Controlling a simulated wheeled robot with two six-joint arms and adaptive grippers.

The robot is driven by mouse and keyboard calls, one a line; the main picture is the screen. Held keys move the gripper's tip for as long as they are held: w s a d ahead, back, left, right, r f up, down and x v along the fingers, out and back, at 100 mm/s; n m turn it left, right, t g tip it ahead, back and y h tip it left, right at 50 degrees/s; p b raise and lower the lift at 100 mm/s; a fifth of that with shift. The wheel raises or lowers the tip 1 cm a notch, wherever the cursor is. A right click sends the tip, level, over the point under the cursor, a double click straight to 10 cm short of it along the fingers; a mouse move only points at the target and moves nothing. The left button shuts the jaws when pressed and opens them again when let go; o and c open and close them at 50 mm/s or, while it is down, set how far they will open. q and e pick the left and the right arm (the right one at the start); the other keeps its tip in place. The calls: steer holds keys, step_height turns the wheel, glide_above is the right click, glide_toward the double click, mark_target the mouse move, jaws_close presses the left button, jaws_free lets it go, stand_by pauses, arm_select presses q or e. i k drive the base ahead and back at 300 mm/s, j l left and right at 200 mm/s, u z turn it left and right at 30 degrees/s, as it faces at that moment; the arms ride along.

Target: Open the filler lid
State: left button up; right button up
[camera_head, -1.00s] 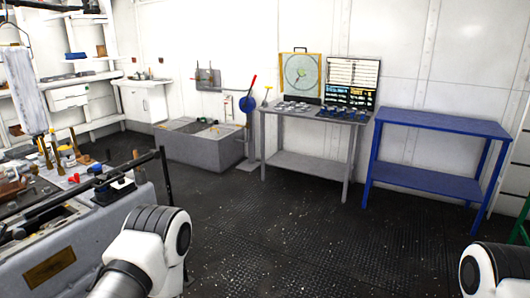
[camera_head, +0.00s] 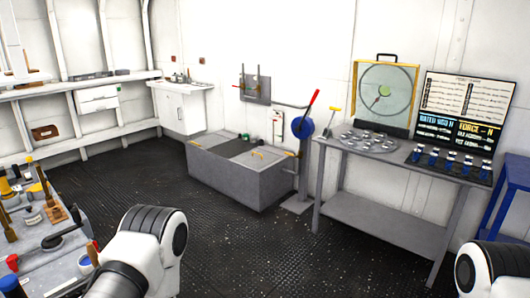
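A grey metal chest (camera_head: 236,187) stands on the floor against the back wall. Its top has a dark middle section (camera_head: 229,145) and yellow handles or bars at the left (camera_head: 197,146) and right (camera_head: 257,154). No part is clearly recognisable as a filler lid from here. Parts of my two arms show at the lower left and lower right. Neither gripper is in view, and both arms are well short of the chest.
A blue wheel with a red lever (camera_head: 303,127) stands on a post right of the chest. A grey bench (camera_head: 375,217) with discs and a gauge panel (camera_head: 386,93) is at right; a blue table (camera_head: 495,205) is at the edge. A cluttered workbench (camera_head: 45,265) is near left. Dark floor between is clear.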

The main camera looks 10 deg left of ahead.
mark_target(38, 187)
steer(key=i+z, duration=0.35)
steer(key=i, duration=1.15)
steer(key=i+j+u, duration=0.15)
steer(key=i+u, duration=0.5)
steer(key=u, duration=0.2)
steer(key=i+u, duration=0.4)
steer(key=i+l+u, duration=0.25)
steer(key=u, duration=0.15)
